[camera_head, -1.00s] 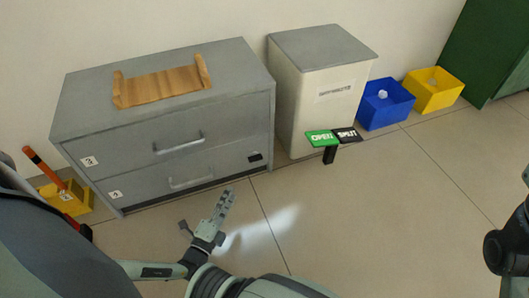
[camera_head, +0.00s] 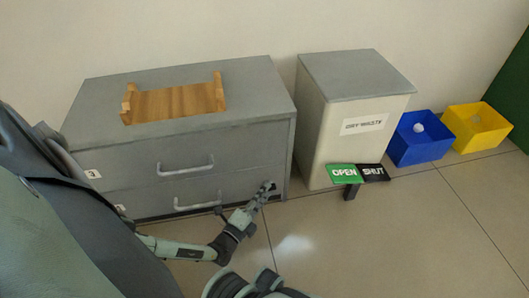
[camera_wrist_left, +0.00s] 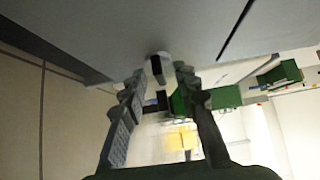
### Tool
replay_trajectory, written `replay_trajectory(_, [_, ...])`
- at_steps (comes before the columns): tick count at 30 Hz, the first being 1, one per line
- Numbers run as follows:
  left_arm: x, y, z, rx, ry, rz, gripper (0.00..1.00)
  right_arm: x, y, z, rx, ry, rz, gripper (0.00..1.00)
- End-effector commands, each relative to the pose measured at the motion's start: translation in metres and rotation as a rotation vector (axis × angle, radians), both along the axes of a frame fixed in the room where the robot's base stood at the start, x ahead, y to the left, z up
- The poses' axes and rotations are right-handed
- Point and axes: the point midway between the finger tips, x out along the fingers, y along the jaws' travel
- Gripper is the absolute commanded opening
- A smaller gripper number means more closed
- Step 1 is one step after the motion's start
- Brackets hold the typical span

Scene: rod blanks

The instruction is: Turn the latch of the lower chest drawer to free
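The grey chest has two drawers; the lower drawer (camera_head: 160,204) has a pale bar handle (camera_head: 197,202). My left gripper (camera_head: 268,186) is at the right end of the lower drawer front and covers the latch there in the head view. In the left wrist view, the small latch (camera_wrist_left: 158,68), pale with a dark face, sits on the grey front between the tips of my left gripper (camera_wrist_left: 158,76). The fingers are apart, and I cannot tell whether either touches the latch. My right gripper is out of view.
A wooden tray (camera_head: 172,103) lies on the chest. A pale bin (camera_head: 313,134) stands to the right, with a green OPEN sign (camera_head: 344,171) and black SHUT sign (camera_head: 374,173) before it. Blue (camera_head: 418,146) and yellow (camera_head: 476,132) boxes stand farther right. Floor in front is clear.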

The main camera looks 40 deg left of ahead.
Motion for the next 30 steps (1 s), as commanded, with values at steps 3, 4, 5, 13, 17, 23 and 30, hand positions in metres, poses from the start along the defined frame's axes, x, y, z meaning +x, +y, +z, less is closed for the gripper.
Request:
replay_trajectory(3, [0.0038,0.0,0.0,-0.001,0.0,0.0,0.3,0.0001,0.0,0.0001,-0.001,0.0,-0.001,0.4])
replay_trajectory(4, [0.004,0.0,0.0001,-0.001,0.0,0.0,0.3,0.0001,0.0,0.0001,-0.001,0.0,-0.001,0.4])
replay_trajectory(5, [0.004,0.0,0.0001,-0.001,0.0,0.0,0.3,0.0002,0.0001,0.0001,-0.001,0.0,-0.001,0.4])
replay_trajectory(13, [0.0038,0.0,0.0002,-0.001,0.0,0.0,0.14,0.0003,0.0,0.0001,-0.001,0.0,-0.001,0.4])
replay_trajectory(17, [0.0037,0.0,0.0002,-0.001,0.0,0.0,0.0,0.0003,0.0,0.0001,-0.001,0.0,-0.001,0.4])
replay_trajectory(23, [0.0037,0.0,0.0004,-0.001,0.0,0.0,0.0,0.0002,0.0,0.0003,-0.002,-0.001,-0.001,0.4])
replay_trajectory(30, [0.0035,0.0001,0.0032,0.023,0.028,-0.001,0.0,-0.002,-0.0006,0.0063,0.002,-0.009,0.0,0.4])
